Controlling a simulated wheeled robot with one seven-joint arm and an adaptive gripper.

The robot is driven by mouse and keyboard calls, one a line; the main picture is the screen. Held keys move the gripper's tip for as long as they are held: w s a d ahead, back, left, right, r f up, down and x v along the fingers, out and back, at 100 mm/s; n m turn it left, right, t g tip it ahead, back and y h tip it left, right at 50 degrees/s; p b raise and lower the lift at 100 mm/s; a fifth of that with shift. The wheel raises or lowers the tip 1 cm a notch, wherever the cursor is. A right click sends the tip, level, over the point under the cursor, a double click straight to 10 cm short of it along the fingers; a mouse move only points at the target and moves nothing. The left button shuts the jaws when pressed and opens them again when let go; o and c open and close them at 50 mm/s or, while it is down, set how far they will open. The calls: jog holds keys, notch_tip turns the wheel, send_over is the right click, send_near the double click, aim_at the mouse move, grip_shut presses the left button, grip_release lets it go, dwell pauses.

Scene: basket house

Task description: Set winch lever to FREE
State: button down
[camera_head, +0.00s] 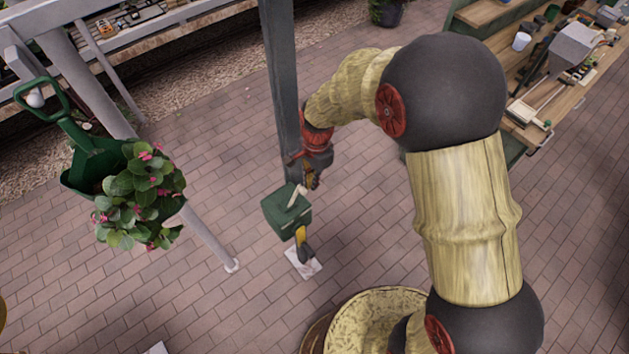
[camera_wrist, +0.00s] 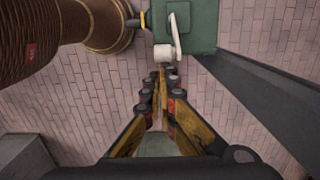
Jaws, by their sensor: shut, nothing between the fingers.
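The winch is a green box (camera_head: 287,212) fixed to the dark post; its green housing also fills the top middle of the wrist view (camera_wrist: 200,38). The pale lever (camera_head: 297,196) lies across its face. In the wrist view the lever (camera_wrist: 177,32) runs down from a round pivot to a cream knob (camera_wrist: 162,53). My gripper (camera_head: 312,185) is shut and empty, just above and right of the box. In the wrist view its fingertips (camera_wrist: 162,72) meet just below the knob; I cannot tell whether they touch it. No FREE marking is readable.
The dark post (camera_head: 283,90) rises beside my gripper. A yellow and dark handle (camera_head: 302,243) hangs below the winch. A green hanging planter (camera_head: 95,165) is at left, a wooden workbench (camera_head: 535,115) at right.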

jog(key=shift+s+a+r, duration=0.7)
jog(key=shift+a+r, duration=0.1)
jog(key=shift+a, duration=0.2)
jog(key=shift+s+a+r, duration=0.2)
jog(key=shift+s+a, duration=0.2)
jog(key=shift+a, duration=0.25)
jog(key=s+a+t+h+b, duration=0.3)
jog(key=s+a+h+b, duration=0.2)
jog(key=b, duration=0.8)
jog(key=shift+a+f, duration=0.2)
jog(key=shift+a, duration=0.85)
send_near(302, 191)
jog(key=s+a+r, duration=0.3)
jog(key=r, duration=0.1)
jog(key=shift+a+f, duration=0.15)
